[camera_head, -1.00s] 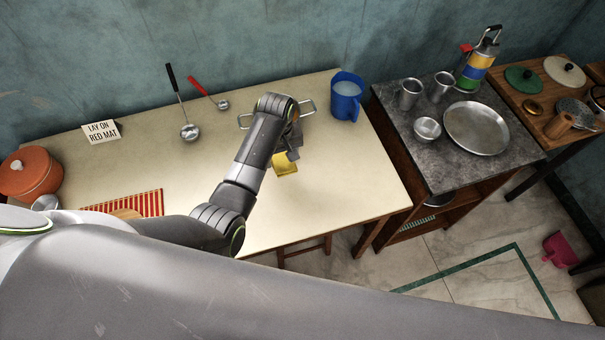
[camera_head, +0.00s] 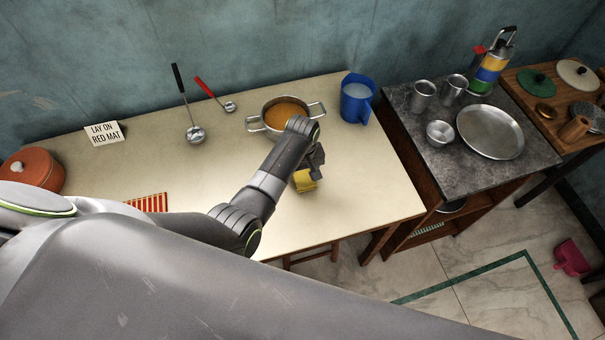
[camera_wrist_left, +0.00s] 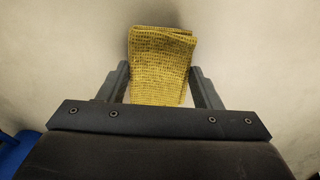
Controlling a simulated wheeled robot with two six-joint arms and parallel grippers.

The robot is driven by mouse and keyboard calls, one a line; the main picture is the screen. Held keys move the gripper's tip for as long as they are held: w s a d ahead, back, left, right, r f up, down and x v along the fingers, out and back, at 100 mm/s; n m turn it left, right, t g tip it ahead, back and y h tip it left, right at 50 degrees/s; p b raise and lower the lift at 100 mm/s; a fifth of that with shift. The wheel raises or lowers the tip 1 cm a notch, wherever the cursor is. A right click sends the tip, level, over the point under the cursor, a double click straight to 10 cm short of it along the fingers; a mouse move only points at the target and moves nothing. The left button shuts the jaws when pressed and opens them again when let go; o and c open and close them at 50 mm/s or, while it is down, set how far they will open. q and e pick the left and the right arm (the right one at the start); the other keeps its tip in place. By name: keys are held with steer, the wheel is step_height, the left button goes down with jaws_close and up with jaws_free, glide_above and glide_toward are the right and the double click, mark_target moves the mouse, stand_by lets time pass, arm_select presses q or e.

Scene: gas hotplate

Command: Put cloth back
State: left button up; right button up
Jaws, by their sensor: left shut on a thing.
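The yellow folded cloth (camera_head: 305,181) is at the end of my left arm, over the cream table (camera_head: 365,180) in front of the steel pot. In the left wrist view the cloth (camera_wrist_left: 160,65) sits between the two fingers of my left gripper (camera_wrist_left: 160,85), which is shut on it. In the head view the left gripper (camera_head: 310,172) points down at the table, partly hidden by my own wrist. I cannot tell whether the cloth touches the tabletop. My right gripper is not in view.
A steel pot (camera_head: 266,122) of orange food stands behind my wrist, with a blue jug (camera_head: 356,98) to its right. Two ladles, a sign (camera_head: 105,133), a red striped mat (camera_head: 150,203) and an orange pot (camera_head: 32,170) are farther left. The table's front right is clear.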

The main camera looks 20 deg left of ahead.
arm_select(q)
steer(key=shift+f, duration=0.6)
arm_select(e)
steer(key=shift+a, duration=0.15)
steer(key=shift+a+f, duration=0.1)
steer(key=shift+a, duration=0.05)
arm_select(q)
steer(key=shift+f, duration=0.2)
steer(key=o, duration=1)
